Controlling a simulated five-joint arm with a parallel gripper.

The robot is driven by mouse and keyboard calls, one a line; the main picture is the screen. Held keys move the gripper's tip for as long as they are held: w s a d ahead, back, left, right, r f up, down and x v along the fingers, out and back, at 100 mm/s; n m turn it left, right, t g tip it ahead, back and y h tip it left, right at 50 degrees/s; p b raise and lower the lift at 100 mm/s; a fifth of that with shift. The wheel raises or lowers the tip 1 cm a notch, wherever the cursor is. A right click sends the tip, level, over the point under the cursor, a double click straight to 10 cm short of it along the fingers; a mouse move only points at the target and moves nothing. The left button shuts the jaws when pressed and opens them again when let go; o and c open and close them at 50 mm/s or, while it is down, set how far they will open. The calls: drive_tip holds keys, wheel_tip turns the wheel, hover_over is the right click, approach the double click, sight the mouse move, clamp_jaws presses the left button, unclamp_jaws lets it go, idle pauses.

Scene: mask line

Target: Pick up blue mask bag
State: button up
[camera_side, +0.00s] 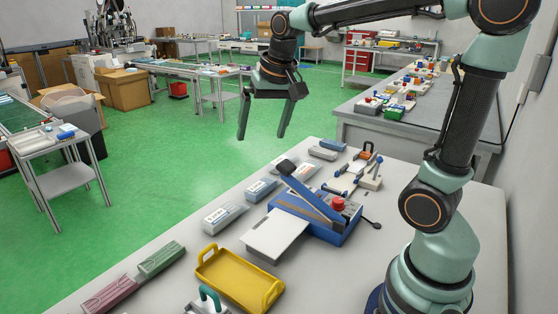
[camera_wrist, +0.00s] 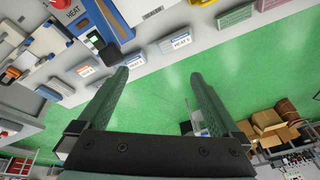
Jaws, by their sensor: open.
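My gripper (camera_side: 261,136) hangs open and empty in the air, above and beyond the far edge of the table (camera_side: 330,262). In the wrist view my gripper (camera_wrist: 156,74) shows its two fingers spread, with green floor between them. A blue bag (camera_side: 261,190) lies flat near the table's edge, below my gripper and apart from it. It seems to be the bag with a blue label (camera_wrist: 137,60) in the wrist view. A paler bag with blue lettering (camera_side: 223,216) lies beside it. I cannot tell for sure which one is the blue mask bag.
A blue sealing machine (camera_side: 318,226) with a raised lever stands behind the bags. A yellow tray (camera_side: 238,279), a green pack (camera_side: 160,260) and a pink pack (camera_side: 110,295) lie towards the near left. More bags (camera_side: 322,152) lie farther along the edge.

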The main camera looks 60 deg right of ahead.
drive_tip(key=w+d+f+m+g, duration=0.2)
drive_tip(key=w+d+f+m, duration=0.35)
drive_tip(key=w+d, duration=0.3)
drive_tip(key=m+g, duration=0.2)
drive_tip(key=m, duration=0.4)
hover_over(261, 184)
drive_tip(key=shift+y, duration=0.3)
drive_tip(key=f, duration=1.5)
drive_tip(key=shift+s+d+f, duration=0.15)
drive_tip(key=shift+s+d, duration=0.05)
drive_tip(key=shift+s, duration=0.05)
drive_tip(key=shift+w+a+f, duration=0.1)
drive_tip(key=shift+f, duration=1.25)
drive_tip(key=shift+w+a+f, duration=0.1)
drive_tip(key=shift+f, duration=1.2)
drive_tip(key=shift+c, duration=0.3)
drive_tip(key=c, duration=1.3)
drive_tip(key=shift+r, duration=0.1)
